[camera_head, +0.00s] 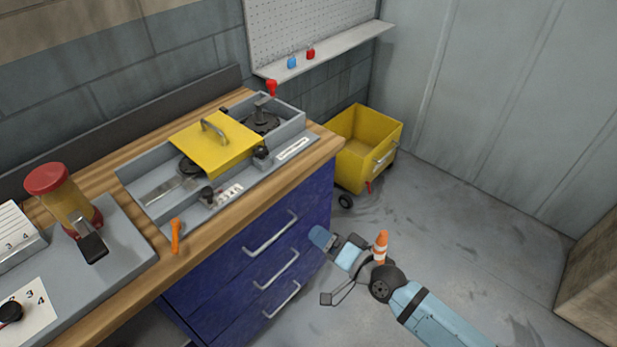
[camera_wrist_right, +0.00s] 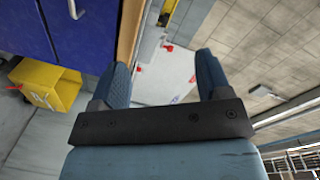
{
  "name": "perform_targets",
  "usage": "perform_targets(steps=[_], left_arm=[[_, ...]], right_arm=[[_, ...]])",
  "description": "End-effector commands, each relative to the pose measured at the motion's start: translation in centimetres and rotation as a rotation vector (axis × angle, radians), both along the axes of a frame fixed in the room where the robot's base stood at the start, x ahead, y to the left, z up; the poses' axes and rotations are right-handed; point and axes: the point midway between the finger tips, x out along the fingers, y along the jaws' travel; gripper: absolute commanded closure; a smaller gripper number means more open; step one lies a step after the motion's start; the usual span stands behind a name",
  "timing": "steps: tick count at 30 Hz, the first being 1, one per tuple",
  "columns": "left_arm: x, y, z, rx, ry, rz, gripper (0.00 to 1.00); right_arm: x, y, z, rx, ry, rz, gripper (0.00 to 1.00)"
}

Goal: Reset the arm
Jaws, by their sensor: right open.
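My right arm (camera_head: 430,310) comes in from the lower right in the head view. Its gripper (camera_head: 322,237) is in front of the blue drawer cabinet (camera_head: 235,280), near its right end and below the worktop. In the right wrist view the two blue fingers of the gripper (camera_wrist_right: 160,68) stand wide apart with nothing between them. My left gripper is in neither view.
An orange cone (camera_head: 380,247) shows right beside my right arm. A yellow wheeled bin (camera_head: 348,183) stands beyond the cabinet. The wooden worktop (camera_head: 318,152) carries a grey tray with a yellow lid (camera_head: 215,145).

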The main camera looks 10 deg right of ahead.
Motion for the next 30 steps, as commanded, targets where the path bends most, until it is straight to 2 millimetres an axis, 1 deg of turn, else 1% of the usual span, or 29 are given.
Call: perform_targets(steps=[5, 8, 11, 12, 15, 18, 21, 24, 30], left_arm=[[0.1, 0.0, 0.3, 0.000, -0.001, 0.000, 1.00], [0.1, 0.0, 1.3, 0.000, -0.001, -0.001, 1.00], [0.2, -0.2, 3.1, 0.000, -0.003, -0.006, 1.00], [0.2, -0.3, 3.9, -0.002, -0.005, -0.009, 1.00], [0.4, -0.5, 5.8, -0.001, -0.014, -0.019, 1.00], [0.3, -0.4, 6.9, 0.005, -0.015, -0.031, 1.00], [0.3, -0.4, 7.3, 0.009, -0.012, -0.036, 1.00], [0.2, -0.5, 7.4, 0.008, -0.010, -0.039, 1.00], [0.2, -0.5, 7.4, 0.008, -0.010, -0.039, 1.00]], right_arm=[[-0.4, 0.0, -0.1, -0.019, -0.002, -0.002, 0.29], [-2.2, -0.1, -0.6, -0.123, -0.012, -0.006, 0.29], [-5.6, -0.6, -1.7, -0.329, -0.028, -0.010, 0.29], [-7.2, -1.0, -2.3, -0.428, -0.029, -0.009, 0.29], [-10.9, -2.4, -3.7, -0.674, -0.025, 0.003, 0.29], [-14.1, -3.9, -4.8, -0.877, -0.006, 0.027, 0.29], [-16.2, -5.0, -5.5, -1.012, 0.010, 0.050, 0.29], [-17.0, -5.5, -5.8, -1.066, 0.016, 0.059, 0.29], [-17.0, -5.5, -5.8, -1.066, 0.016, 0.059, 0.29]])
